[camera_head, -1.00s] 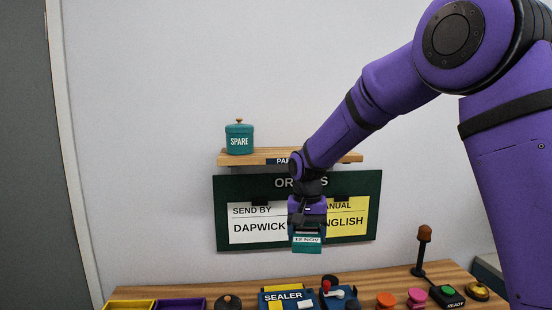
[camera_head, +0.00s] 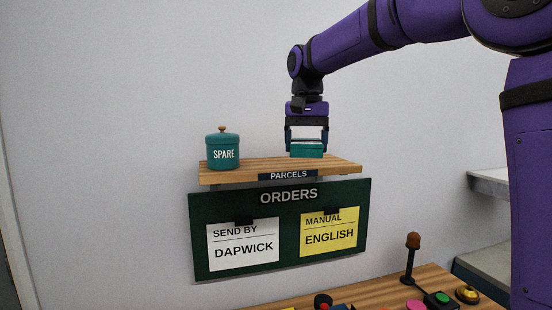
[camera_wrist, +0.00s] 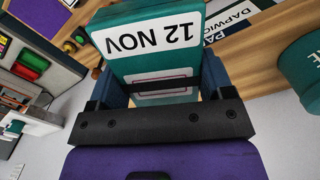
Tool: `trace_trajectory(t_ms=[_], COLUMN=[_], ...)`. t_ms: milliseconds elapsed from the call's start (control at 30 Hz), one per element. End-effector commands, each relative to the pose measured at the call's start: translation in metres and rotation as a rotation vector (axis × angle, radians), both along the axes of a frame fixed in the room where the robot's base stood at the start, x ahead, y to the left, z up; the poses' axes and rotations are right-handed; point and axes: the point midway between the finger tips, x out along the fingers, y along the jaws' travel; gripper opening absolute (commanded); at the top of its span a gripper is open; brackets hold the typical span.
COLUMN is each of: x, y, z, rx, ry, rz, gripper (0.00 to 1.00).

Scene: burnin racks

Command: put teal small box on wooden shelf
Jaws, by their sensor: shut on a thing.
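The teal small box (camera_head: 307,149) is held between the fingers of my gripper (camera_head: 306,142), right at the wooden shelf (camera_head: 250,176). In the wrist view the box (camera_wrist: 150,65) shows a white label reading 12 NOV, and the fingers of my gripper (camera_wrist: 150,95) are shut on its sides. The box is level over the right-middle part of the shelf top. I cannot tell whether its underside touches the shelf.
A teal SPARE jar (camera_head: 223,150) with a knobbed lid stands on the shelf's left end. A green ORDERS board (camera_head: 290,233) hangs below, with DAPWICK and ENGLISH notes. A wooden bench (camera_head: 385,290) with buttons and a lamp lies lower. The shelf's right end is clear.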

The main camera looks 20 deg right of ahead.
Motion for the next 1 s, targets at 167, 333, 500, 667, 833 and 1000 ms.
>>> trace_trajectory(t_ms=[167, 333, 500, 667, 833, 1000], x=[0.04, 0.074, 0.106, 0.125, 0.131, 0.13], y=[0.007, 0.014, 0.019, 0.023, 0.024, 0.024], z=[-0.005, -0.008, -0.012, -0.013, -0.014, -0.032], rx=[0.0, 0.0, 0.0, 0.0, 0.0, 0.0], ry=[0.002, 0.0, 0.001, 0.0, 0.0, 0.002], rz=[0.001, 0.0, 0.0, 0.0, 0.0, 0.001], gripper=[0.44, 0.44, 0.44, 0.44, 0.44, 0.44])
